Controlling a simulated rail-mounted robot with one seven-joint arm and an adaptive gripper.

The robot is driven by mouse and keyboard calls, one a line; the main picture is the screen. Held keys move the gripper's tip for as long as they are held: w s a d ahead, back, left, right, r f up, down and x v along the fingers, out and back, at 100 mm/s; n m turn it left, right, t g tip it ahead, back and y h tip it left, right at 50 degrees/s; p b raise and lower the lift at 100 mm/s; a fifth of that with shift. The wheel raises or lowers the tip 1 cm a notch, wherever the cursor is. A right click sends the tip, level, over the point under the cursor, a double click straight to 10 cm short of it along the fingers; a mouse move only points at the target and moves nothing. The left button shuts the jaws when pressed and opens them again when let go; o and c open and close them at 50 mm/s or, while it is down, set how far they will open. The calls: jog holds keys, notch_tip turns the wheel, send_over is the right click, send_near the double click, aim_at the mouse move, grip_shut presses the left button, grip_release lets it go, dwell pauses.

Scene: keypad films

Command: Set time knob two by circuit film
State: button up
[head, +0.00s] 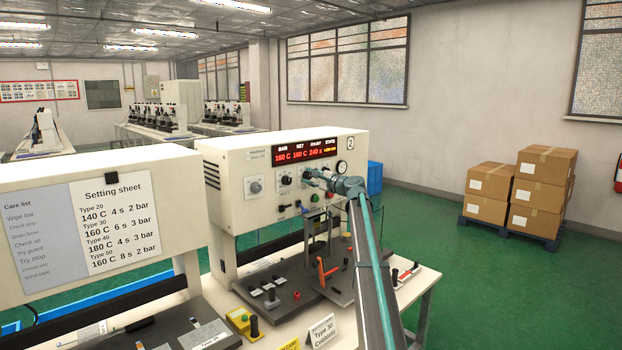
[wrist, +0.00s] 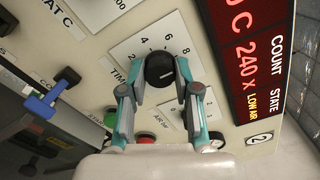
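The black time knob (wrist: 160,68) sits on a white dial plate beside the label TIME, with numbers including 4, 6 and 8 around it. My gripper (wrist: 162,76) has its two fingers on either side of this knob, and they appear to touch it. A pale mark shows on the knob, but I cannot tell which number it points to. In the head view my gripper (head: 316,178) is at the front panel of machine two (head: 240,156) and hides the knob. The setting sheet (head: 115,218) on the left machine lists types 20 to 50 with temperature, seconds and bar.
A red display (head: 304,151) reads 160 C, 160 C, 240 x and LOW AIR. A gauge (head: 341,167), a green button (wrist: 112,115) and a red button (wrist: 145,139) are close by. A Type card (head: 322,331), partly unreadable, stands on the bench. Boxes (head: 545,162) stand at the right.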

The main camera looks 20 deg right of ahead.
jog(key=o, duration=0.3)
jog(key=shift+o, duration=0.2)
jog(key=v, duration=1.2)
